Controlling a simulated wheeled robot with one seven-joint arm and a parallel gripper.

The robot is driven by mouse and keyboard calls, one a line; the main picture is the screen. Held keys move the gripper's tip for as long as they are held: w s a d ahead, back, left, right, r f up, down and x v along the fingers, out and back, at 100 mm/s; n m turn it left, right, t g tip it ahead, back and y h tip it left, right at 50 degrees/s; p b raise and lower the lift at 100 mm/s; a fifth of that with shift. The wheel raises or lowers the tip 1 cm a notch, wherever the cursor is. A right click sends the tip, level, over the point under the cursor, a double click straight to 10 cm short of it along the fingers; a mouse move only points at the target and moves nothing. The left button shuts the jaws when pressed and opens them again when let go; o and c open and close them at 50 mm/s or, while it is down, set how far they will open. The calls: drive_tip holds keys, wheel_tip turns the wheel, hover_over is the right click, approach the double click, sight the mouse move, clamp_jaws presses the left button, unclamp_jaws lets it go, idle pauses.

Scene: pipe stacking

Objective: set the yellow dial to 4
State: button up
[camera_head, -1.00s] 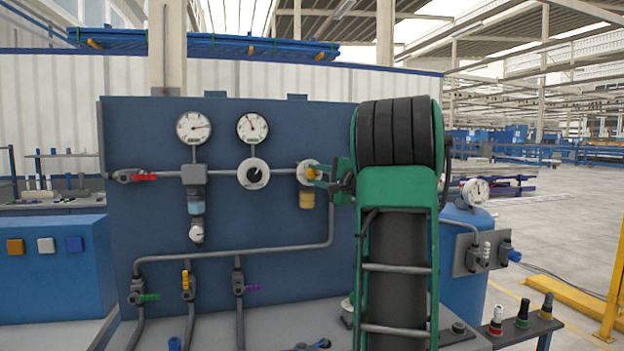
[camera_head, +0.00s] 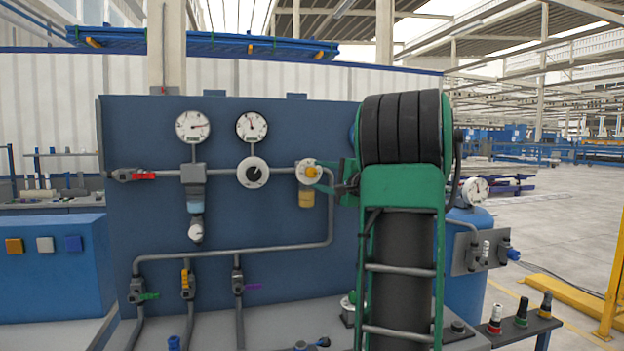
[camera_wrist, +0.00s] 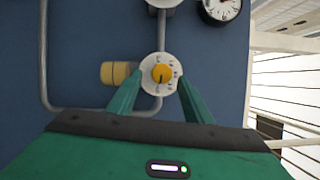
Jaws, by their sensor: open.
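The yellow dial (camera_head: 311,172) is a yellow knob on a white round plate, set in the pipe on the blue panel. In the wrist view the yellow dial (camera_wrist: 162,73) shows face on, with a dark pointer line and small marks around it that are too small to read. My gripper (camera_wrist: 161,92) is open, its two green fingers on either side of the dial's lower part in that view, with gaps between them and the knob. In the head view my gripper (camera_head: 334,180) is just right of the dial, partly hidden by my green arm.
A black dial (camera_head: 253,173) on a white plate sits left of the yellow one. Two gauges (camera_head: 193,127) are above. A red-handled valve (camera_head: 141,176) is at far left. Green, yellow and purple valves line the lower pipes (camera_head: 187,282). A yellow cylinder (camera_head: 306,198) hangs below the dial.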

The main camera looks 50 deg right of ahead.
drive_tip(key=s+a, duration=0.1)
drive_tip(key=s, duration=0.6)
drive_tip(key=shift+s+f, duration=0.2)
drive_tip(key=shift+s, duration=0.05)
drive_tip(key=shift+a, duration=0.1)
